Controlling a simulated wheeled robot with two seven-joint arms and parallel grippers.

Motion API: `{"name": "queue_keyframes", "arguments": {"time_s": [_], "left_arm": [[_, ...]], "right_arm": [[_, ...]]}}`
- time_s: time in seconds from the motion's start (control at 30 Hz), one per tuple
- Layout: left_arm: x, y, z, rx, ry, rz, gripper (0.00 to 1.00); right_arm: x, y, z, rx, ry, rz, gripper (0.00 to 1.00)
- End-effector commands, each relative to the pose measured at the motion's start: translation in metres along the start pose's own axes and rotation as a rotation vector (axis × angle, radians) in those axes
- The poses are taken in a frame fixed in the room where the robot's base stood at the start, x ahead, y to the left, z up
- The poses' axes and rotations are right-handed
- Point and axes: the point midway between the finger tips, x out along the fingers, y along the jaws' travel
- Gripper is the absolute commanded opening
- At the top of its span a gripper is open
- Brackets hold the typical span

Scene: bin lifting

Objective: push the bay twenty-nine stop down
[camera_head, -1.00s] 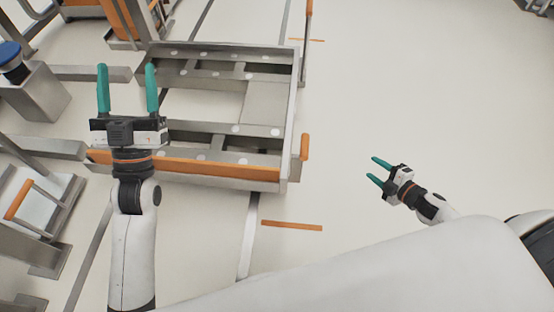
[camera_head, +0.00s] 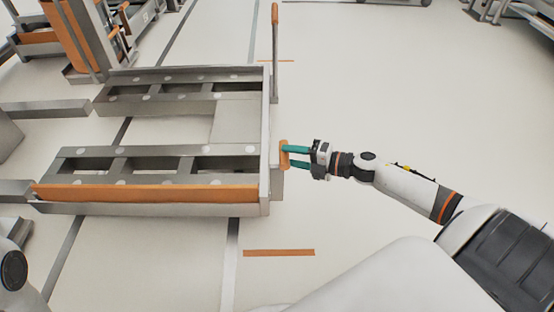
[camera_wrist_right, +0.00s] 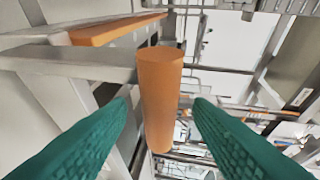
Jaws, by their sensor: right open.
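A short orange cylindrical handle (camera_head: 284,154) stands at the right end of the near side of a grey metal bay frame (camera_head: 265,188); I take it as the stop, though no bay number is legible on it. In the right wrist view the orange handle (camera_wrist_right: 160,100) stands upright between the two green fingers. My right gripper (camera_head: 290,157) is open, its fingertips at the handle from the right, with a visible gap on each side in the wrist view. My left gripper is out of view; only part of my left arm shows at the lower left.
An orange bar (camera_head: 145,193) runs along the frame's near side. A tall post with an orange grip (camera_head: 275,28) rises at the far right corner. More metal racks stand at the upper left. The floor to the right is clear, with an orange floor strip (camera_head: 279,253) nearer me.

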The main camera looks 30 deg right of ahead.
Motion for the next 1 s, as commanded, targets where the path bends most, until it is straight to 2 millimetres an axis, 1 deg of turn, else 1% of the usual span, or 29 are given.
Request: {"name": "queue_keyframes", "arguments": {"time_s": [0.03,0.1,0.3,0.43,0.7,0.73,0.77,1.0], "left_arm": [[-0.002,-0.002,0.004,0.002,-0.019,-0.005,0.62],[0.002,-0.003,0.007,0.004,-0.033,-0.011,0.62],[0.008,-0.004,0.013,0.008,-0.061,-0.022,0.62],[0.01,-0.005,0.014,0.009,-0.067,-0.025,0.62],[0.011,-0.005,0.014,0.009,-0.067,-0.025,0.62],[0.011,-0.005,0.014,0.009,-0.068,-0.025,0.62],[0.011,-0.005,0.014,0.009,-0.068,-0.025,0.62],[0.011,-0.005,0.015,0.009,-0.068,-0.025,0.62]], "right_arm": [[0.011,0.003,0.0,-0.003,-0.001,-0.004,0.47],[0.021,0.003,0.0,-0.004,0.0,-0.003,0.47],[0.042,0.001,0.0,-0.001,0.0,-0.001,0.47],[0.047,0.001,-0.001,0.0,0.002,0.0,0.47],[0.048,0.0,0.0,0.002,0.001,0.001,0.47],[0.048,0.0,0.0,0.002,0.001,0.001,0.45],[0.048,0.0,0.0,0.002,0.001,0.001,0.4],[0.047,0.0,0.0,0.001,0.001,0.001,0.01]]}}
